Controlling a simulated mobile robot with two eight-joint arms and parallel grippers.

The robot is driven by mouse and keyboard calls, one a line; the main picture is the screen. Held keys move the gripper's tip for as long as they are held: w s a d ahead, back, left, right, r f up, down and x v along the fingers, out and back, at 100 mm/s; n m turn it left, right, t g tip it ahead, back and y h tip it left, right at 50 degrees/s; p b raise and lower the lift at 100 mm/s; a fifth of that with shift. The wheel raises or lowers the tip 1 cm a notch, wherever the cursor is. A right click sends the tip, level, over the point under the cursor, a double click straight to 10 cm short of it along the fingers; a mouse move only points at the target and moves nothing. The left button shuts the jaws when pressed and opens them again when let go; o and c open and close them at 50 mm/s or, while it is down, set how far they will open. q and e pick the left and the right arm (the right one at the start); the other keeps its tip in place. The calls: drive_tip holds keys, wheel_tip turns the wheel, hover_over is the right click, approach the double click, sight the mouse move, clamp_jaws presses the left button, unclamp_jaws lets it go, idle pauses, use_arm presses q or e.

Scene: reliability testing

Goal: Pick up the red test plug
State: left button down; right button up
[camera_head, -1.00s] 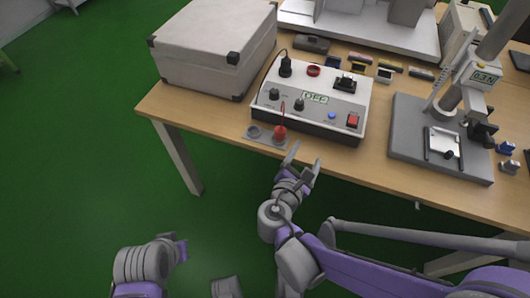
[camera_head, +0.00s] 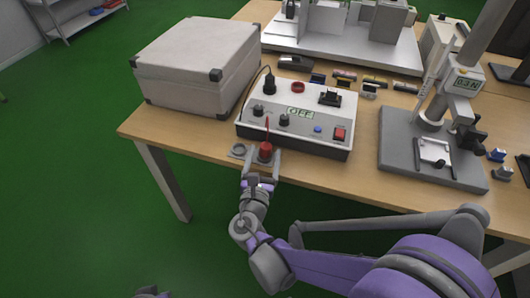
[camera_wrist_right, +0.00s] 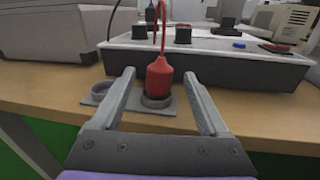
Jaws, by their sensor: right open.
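The red test plug (camera_head: 265,151) stands upright in a round holder in a small grey plate at the table's front edge, a thin red lead rising from its top. In the right wrist view the plug (camera_wrist_right: 159,78) is between the two fingers, with gaps on both sides. My right gripper (camera_head: 262,161) is open and empty, its fingers on either side of the plug from the front. It also fills the lower part of the wrist view (camera_wrist_right: 160,76). Only a small bit of my left arm shows at the bottom edge of the head view; its gripper does not show.
The grey control box (camera_head: 297,140) with knobs stands right behind the plug. An empty round holder (camera_head: 238,150) is left of the plug. A large grey case (camera_head: 180,66) is at the back left, and a test stand (camera_head: 432,140) is at the right.

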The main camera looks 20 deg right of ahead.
sight(265, 152)
drive_tip(key=shift+x, duration=1.5)
clamp_jaws()
